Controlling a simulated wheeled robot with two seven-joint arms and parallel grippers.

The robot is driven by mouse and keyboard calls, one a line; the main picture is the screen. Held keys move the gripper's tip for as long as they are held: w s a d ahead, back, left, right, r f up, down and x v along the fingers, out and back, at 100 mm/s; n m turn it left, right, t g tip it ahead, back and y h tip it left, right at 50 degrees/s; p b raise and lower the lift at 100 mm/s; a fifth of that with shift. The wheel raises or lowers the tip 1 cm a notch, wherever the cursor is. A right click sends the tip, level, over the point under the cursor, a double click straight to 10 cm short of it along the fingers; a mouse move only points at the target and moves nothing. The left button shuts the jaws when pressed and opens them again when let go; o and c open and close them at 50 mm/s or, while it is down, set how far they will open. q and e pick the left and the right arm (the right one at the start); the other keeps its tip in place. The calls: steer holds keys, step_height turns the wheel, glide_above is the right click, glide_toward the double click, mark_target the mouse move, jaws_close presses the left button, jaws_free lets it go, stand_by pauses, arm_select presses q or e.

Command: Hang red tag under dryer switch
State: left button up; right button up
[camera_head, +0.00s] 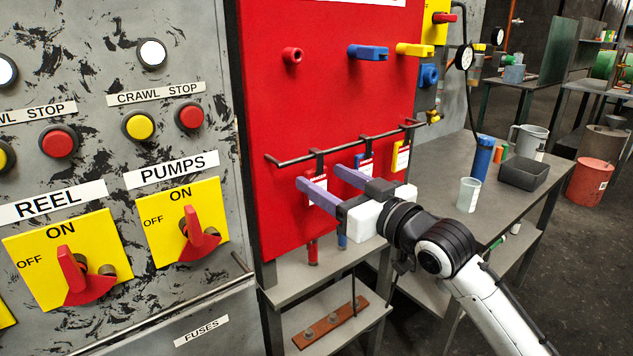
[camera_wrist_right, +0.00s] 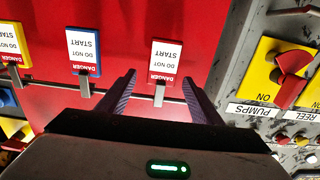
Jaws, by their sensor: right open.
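The red-edged tag (camera_head: 318,197) hangs from a rail (camera_head: 290,160) on the red board, partly hidden by my right gripper in the head view. In the right wrist view the red tag (camera_wrist_right: 166,61) hangs on its hook between the fingertips and reads DANGER DO NOT START. My right gripper (camera_head: 317,177) is open, its two purple fingers pointing at the board on either side of the tag. It also shows in the wrist view (camera_wrist_right: 160,80), with nothing gripped. No switch labelled dryer is in view; the REEL switch (camera_head: 75,272) and PUMPS switch (camera_head: 198,237) show. My left gripper is not seen.
A blue tag (camera_wrist_right: 84,52) and a yellow tag (camera_wrist_right: 12,43) hang beside the red one. The grey table (camera_head: 440,190) right of the board holds cups and a dark tray (camera_head: 524,174).

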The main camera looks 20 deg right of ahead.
mark_target(318, 176)
steer(key=x, duration=0.3)
steer(key=shift+w+a, duration=0.15)
steer(key=shift+a, duration=0.05)
steer(key=shift+c, duration=0.2)
steer(key=c, duration=1.1)
